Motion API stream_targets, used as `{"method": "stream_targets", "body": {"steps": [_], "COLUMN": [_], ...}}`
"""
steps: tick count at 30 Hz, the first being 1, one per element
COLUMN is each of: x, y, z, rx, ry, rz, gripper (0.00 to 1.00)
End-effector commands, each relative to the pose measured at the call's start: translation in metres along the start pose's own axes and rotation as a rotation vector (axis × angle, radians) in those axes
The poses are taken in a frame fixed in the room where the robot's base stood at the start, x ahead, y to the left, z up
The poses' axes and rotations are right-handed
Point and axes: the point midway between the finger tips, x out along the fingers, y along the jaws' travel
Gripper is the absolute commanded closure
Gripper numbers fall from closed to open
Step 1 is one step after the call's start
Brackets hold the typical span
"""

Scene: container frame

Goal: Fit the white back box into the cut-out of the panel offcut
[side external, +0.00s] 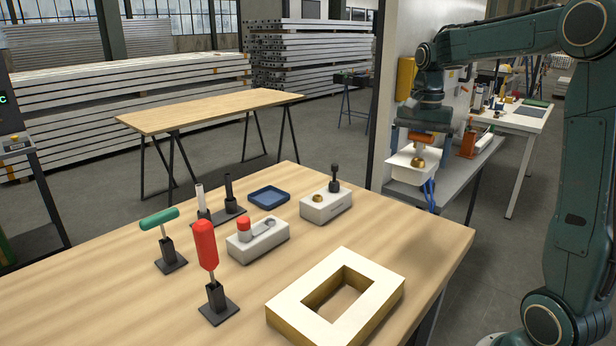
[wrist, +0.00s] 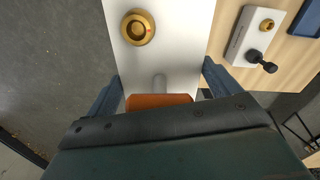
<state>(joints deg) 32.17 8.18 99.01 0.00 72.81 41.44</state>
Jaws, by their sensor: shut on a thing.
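The white back box (side external: 401,170) is held in the air at the right, beyond the table's far right edge. A round brass fitting shows on it. My gripper (side external: 424,143) is above the box and shut on it. In the wrist view, the white face of the box (wrist: 178,42) lies between the dark blue fingers of my gripper (wrist: 160,82). The panel offcut (side external: 290,305) is a thick pale frame lying flat on the table, with an empty rectangular cut-out. The box is apart from it, higher and farther back. The offcut is not visible in the wrist view.
The wooden table (side external: 110,290) also carries a green-handled tool (side external: 160,218), a red-handled tool (side external: 206,245), a blue tray (side external: 269,196), and two pale blocks with fittings (side external: 258,240) (side external: 325,205). A grey shelf (side external: 455,180) stands behind the held box. Table space right of the offcut is clear.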

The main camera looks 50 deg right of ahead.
Motion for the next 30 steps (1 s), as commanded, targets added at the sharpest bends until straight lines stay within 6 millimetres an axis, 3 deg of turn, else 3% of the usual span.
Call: {"method": "stream_targets", "body": {"steps": [13, 30], "x": [-0.003, -0.031], "y": [0.000, 0.000], "z": [0.000, 0.000], "rx": [0.000, 0.000], "ry": [0.001, 0.001], "rz": [-0.001, -0.001], "gripper": [0.52, 0.52]}}
